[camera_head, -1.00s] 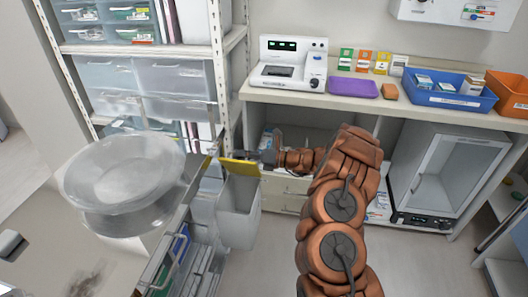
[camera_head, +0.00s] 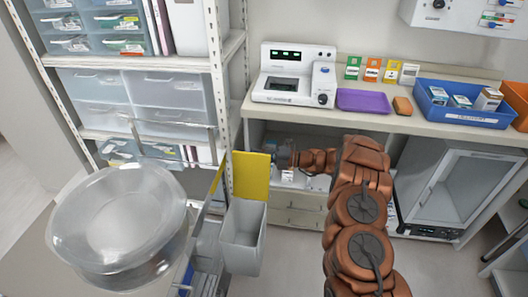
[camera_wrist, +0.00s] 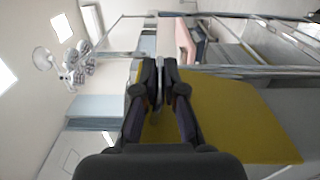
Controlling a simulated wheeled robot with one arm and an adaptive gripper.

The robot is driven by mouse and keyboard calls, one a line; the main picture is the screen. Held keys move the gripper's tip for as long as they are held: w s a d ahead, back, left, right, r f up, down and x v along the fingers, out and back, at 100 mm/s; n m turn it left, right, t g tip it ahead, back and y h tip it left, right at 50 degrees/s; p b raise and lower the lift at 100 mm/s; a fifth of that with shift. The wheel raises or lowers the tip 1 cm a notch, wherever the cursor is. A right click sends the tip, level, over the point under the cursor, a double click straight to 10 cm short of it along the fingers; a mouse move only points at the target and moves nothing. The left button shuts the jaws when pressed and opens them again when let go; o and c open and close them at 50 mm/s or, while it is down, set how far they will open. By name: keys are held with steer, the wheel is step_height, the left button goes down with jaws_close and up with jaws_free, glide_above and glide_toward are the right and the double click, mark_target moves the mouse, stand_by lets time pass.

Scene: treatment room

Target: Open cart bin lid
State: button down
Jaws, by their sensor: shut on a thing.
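The cart bin is a light grey open-topped box (camera_head: 243,240) hanging at the side of the cart. Its yellow lid (camera_head: 251,176) stands roughly upright above the bin's rear, and the bin's opening shows. My gripper (camera_head: 275,157) is at the lid's right edge in the head view, partly hidden by the lid. In the wrist view the yellow lid (camera_wrist: 240,112) fills much of the right side. My gripper's dark fingers (camera_wrist: 160,66) are close together there, shut on the lid at its edge.
A large clear bowl (camera_head: 118,222) stands on the cart to the left. A shelf rack with drawers (camera_head: 170,92) is behind it. A counter (camera_head: 350,115) with a white device (camera_head: 292,76), a purple tray (camera_head: 362,100) and a blue bin (camera_head: 455,105) lies behind my arm.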

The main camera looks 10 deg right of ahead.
steer(key=shift+w+f, duration=0.2)
steer(key=shift+w, duration=0.3)
steer(key=c, duration=1.5)
jaws_free()
steer(key=shift+o, duration=1.2)
steer(key=shift+d, duration=0.1)
steer(key=shift+d, duration=0.1)
steer(key=v, duration=1.2)
steer(key=shift+f, duration=0.1)
